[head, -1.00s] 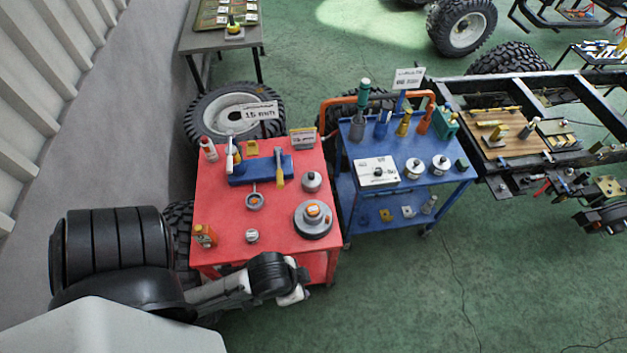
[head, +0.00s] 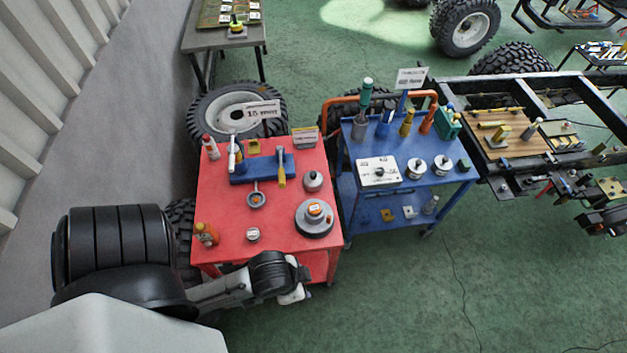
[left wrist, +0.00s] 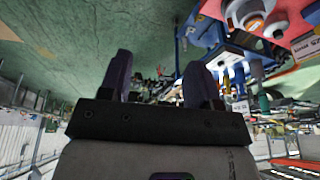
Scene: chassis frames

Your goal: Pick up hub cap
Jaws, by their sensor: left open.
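I cannot tell for sure which round part is the hub cap. A wide grey disc with an orange-marked top (head: 314,222) sits near the right edge of the red table (head: 221,222). A small silver round piece (head: 253,234) lies near the table's front, and a grey knobbed cylinder (head: 313,181) stands behind the disc. My left gripper (head: 303,283) is past the table's front right corner, apart from all three. In the left wrist view its two dark fingers (left wrist: 160,78) are spread with nothing between them. My right gripper is not in view.
The red table also holds a blue tray (head: 244,174) with tools, and bottles at its left edge. A blue cart (head: 442,178) stands close to its right. A wheel (head: 236,108) is behind. Green floor is clear at the front right.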

